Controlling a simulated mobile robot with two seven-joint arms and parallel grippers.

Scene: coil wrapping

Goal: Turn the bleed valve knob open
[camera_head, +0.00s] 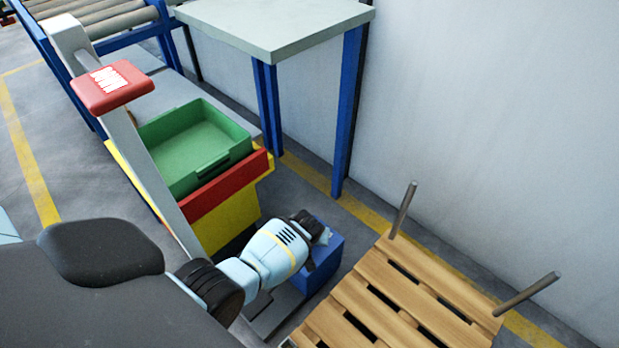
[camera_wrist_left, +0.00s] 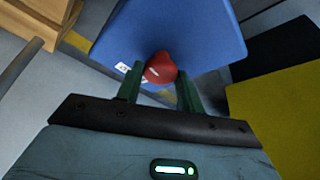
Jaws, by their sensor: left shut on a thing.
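The red bleed valve knob (camera_wrist_left: 160,69) sits on a face of a blue box (camera_wrist_left: 205,27) in the left wrist view. My left gripper (camera_wrist_left: 160,78) has its two green fingers on either side of the knob and is shut on it. In the head view the blue box (camera_head: 321,262) stands low on the floor, and my left arm reaches down to it. There the knob and the fingertips are hidden behind my wrist. My right gripper is not in view.
A wooden pallet (camera_head: 400,291) with upright metal posts lies right of the blue box. A yellow and red stand (camera_head: 225,213) holding a green tray (camera_head: 238,128) is to the left. A grey-topped table (camera_head: 280,25) stands behind, against the wall.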

